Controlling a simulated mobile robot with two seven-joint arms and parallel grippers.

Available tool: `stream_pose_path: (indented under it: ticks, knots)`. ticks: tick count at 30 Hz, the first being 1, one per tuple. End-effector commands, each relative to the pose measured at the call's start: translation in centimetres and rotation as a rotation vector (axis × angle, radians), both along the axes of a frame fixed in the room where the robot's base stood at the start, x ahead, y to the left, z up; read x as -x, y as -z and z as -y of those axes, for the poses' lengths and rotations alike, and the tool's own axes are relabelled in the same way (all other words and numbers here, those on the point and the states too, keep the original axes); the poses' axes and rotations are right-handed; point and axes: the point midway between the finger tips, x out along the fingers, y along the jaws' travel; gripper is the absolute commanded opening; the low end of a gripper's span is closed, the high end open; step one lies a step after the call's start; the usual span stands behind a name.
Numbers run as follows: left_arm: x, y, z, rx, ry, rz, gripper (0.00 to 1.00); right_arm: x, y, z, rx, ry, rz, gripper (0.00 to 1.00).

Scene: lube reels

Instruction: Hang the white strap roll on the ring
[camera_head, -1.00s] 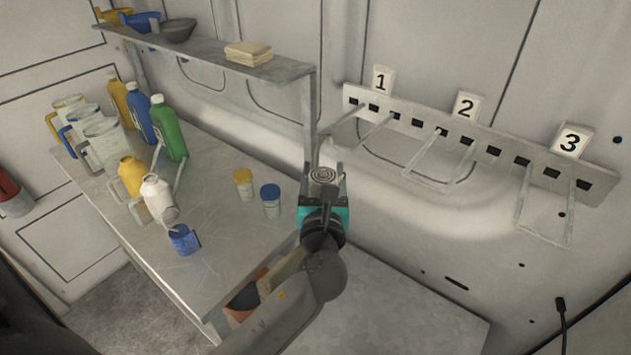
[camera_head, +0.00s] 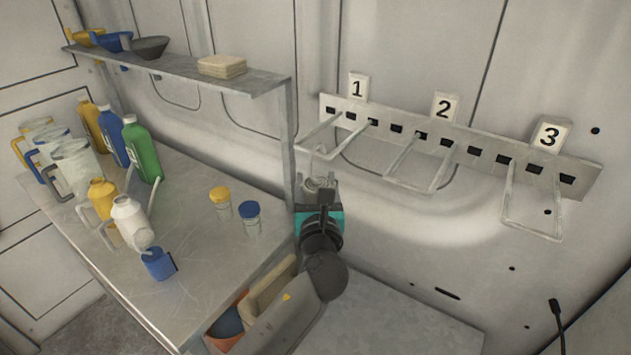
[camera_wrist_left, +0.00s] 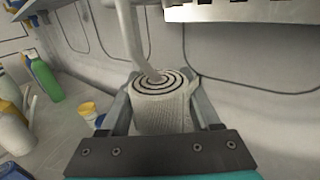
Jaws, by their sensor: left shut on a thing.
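My left gripper (camera_head: 319,190) is shut on the white strap roll (camera_head: 318,183), just below the wire loop under sign 1 (camera_head: 324,140). In the left wrist view the roll (camera_wrist_left: 160,112) is a ribbed off-white cylinder between the two fingers (camera_wrist_left: 165,105), its dark spiral end facing up. A grey rod (camera_wrist_left: 131,38) of the loop comes down in that view and overlaps the spiral end. I cannot tell whether it touches the roll or only passes in front. Similar wire loops hang under sign 2 (camera_head: 415,168) and sign 3 (camera_head: 533,208). My right gripper is out of view.
The slotted wall rail (camera_head: 480,148) carries the loops. The workbench (camera_head: 205,265) at left holds bottles, jugs and small jars, including a blue-lidded jar (camera_head: 250,218). A shelf (camera_head: 180,68) with its upright post (camera_head: 290,130) stands close left of my gripper.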

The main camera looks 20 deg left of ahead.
Motion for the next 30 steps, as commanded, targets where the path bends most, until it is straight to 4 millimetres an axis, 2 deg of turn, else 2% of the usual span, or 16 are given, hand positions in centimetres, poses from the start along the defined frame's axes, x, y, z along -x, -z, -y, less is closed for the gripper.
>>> stream_pose_path:
  ticks: [11,12,21,30]
  knots:
    - [0.00,0.13,0.01,-0.001,0.001,0.003,0.00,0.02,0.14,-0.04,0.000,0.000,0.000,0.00]
    - [0.00,0.13,0.00,-0.001,0.001,0.003,0.67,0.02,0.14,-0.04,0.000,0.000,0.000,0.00]
    - [0.00,0.16,0.00,-0.002,0.001,0.001,0.99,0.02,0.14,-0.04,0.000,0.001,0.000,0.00]
    - [0.26,0.29,0.15,0.000,0.001,-0.001,0.99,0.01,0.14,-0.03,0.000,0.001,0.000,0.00]
